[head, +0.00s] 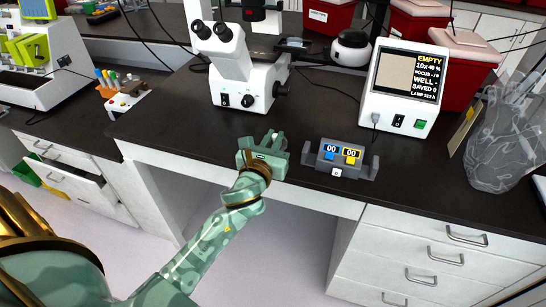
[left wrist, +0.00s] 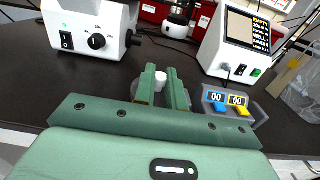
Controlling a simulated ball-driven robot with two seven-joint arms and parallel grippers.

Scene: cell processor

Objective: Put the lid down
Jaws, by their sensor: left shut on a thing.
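My left gripper (head: 268,146) is over the front edge of the dark bench, in front of the microscope. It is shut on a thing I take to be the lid. In the left wrist view a small white piece (left wrist: 160,77) shows between the fingertips, and a greyish, see-through round edge (left wrist: 136,88) shows beside the left finger. The fingers hide most of it. I cannot tell whether it touches the bench top. My right gripper is not in view.
The microscope (head: 241,77) stands behind the gripper. A grey counter with blue and yellow keys (head: 339,159) is close to its right. A screen unit (head: 402,87) and a clear bag (head: 500,145) stand farther right. The bench left of the gripper (head: 180,125) is clear.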

